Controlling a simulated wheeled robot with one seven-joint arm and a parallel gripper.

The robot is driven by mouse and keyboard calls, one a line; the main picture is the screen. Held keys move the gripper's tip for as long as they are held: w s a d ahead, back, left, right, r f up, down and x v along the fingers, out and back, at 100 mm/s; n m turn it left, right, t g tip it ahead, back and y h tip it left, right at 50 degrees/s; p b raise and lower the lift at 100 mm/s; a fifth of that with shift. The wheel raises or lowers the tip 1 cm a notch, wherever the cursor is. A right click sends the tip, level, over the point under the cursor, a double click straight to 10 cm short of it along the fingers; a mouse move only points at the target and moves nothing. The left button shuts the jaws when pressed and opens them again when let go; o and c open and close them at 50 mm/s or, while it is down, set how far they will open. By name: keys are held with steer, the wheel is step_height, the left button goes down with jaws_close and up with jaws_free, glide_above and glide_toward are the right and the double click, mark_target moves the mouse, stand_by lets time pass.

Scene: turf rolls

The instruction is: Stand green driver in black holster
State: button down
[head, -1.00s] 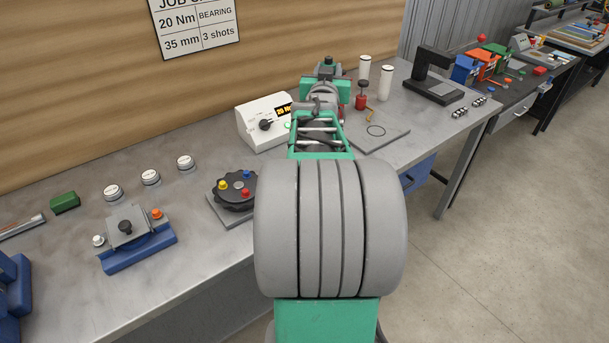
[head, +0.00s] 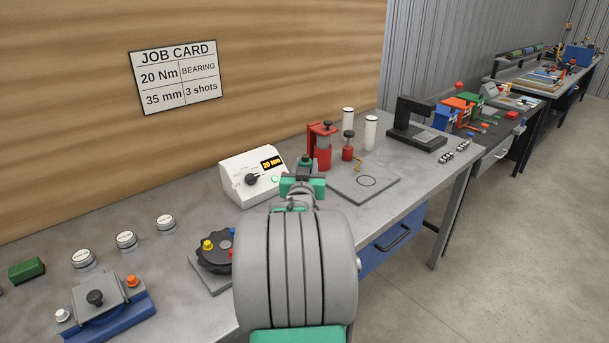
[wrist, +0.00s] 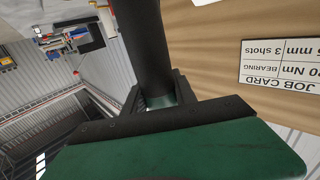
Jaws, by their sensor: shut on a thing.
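My gripper (head: 303,184) is above the bench, mostly hidden from the head view behind my own arm. In the wrist view my gripper (wrist: 158,92) is shut on a dark upright cylinder with a green end, which I take to be the green driver (wrist: 143,45). Its far end runs out of that picture. In the head view only a small dark and green part shows at the gripper, too small to tell apart from it. I cannot pick out a black holster with certainty in either view.
On the bench stand a white controller box (head: 252,177), a red fixture (head: 321,146), a grey plate (head: 384,186), white cylinders (head: 371,132) and a black stand (head: 416,128). A black knobbed disc (head: 213,252) and a blue fixture (head: 140,311) are at left. Open floor lies right.

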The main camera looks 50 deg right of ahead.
steer(key=shift+f, duration=0.85)
steer(key=shift+f+b, duration=0.25)
steer(key=shift+b, duration=0.05)
steer(key=c, duration=1)
jaws_free()
